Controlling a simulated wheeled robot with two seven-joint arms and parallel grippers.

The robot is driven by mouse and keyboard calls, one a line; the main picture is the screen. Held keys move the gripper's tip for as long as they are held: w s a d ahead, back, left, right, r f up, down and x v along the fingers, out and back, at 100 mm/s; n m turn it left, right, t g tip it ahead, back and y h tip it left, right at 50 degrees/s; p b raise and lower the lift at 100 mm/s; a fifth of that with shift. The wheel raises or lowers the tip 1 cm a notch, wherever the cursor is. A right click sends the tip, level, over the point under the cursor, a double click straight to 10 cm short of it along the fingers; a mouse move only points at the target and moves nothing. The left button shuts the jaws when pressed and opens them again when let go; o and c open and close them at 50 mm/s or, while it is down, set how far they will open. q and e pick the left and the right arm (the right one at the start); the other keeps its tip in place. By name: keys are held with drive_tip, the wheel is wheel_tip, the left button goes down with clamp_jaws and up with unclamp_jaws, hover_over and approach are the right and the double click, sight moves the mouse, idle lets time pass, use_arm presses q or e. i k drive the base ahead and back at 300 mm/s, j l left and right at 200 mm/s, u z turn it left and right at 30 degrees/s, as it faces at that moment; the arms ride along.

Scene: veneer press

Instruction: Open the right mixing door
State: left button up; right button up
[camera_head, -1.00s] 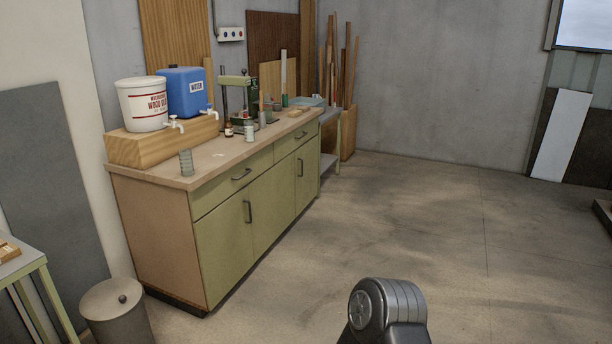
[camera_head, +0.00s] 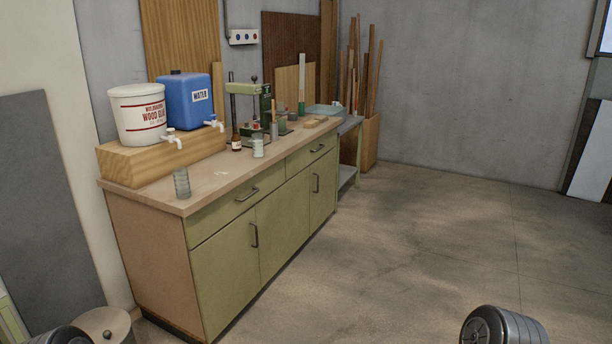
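The mixing cabinet (camera_head: 148,260) stands against the left wall, with a wooden top and green front. Its right door (camera_head: 325,195) is the narrow-looking panel at the far end, and it is shut. A dark vertical bar handle (camera_head: 316,183) sits near that door's left edge. The left door (camera_head: 222,280) is also shut, with its handle (camera_head: 254,236) near its right edge. A plain panel lies between them. Only rounded dark parts of my arms show at the bottom edge. Neither gripper is in view.
The cabinet top holds a glue bucket (camera_head: 138,114), a blue water container (camera_head: 188,101), jars and a small press (camera_head: 247,105). A bin (camera_head: 103,326) stands at the lower left. The concrete floor (camera_head: 400,260) before the cabinet is clear.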

sight(323, 186)
drive_tip(key=i+l+z, duration=0.3)
drive_tip(key=i, duration=0.6)
drive_tip(key=i+z, duration=0.35)
drive_tip(key=i, duration=1.75)
drive_tip(key=i+u, duration=0.1)
drive_tip(key=i, duration=1.05)
drive_tip(key=i+l, duration=0.2)
drive_tip(key=i, duration=0.95)
